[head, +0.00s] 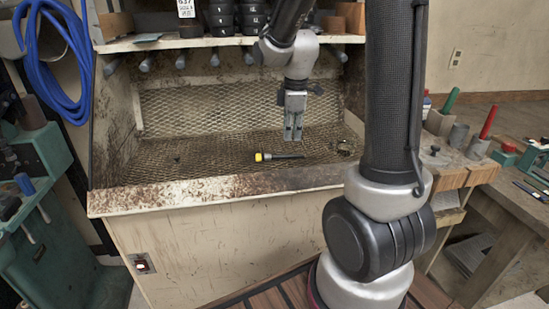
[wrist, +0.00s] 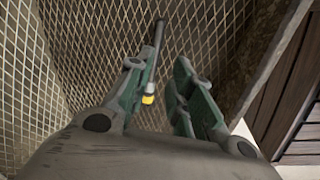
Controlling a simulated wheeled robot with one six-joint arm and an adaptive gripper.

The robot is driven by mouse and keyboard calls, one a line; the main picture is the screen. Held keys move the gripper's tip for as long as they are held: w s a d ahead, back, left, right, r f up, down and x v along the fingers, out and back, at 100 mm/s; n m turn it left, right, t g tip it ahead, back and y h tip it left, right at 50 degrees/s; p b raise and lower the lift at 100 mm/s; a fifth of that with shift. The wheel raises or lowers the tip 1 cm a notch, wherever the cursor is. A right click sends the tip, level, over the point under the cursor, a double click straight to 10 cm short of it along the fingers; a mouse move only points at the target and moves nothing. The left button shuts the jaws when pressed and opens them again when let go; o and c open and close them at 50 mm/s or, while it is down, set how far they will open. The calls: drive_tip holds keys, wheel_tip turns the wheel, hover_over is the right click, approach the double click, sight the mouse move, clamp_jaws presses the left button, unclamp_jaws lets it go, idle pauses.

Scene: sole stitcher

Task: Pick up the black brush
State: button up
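The black brush (head: 285,156) is a thin dark stick with a yellow end at its left. It lies on the mesh floor of the open-fronted booth, near the front lip. My gripper (head: 293,138) points down above the brush and looks apart from it. In the wrist view, the brush (wrist: 158,36) shows beyond the gap between the fingers of my gripper (wrist: 160,66), closer to the left finger. That finger hides part of its shaft; the yellow end shows in the gap. The fingers are apart with nothing between them.
The booth's dirty front lip (head: 215,188) stands up in front of the mesh floor. A shelf (head: 150,43) with black containers crosses above, close to my arm. A wooden rack (head: 455,170) with tools is at the right. The mesh around the brush is mostly clear.

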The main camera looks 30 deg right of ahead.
sight(289, 155)
drive_tip(key=shift+n, duration=0.4)
drive_tip(key=f, duration=0.3)
drive_tip(key=w+f, duration=0.1)
drive_tip(key=f, duration=0.2)
drive_tip(key=w+f, duration=0.1)
drive_tip(key=f, duration=0.2)
drive_tip(key=shift+w+d, duration=0.1)
drive_tip(key=shift+d, duration=0.25)
clamp_jaws()
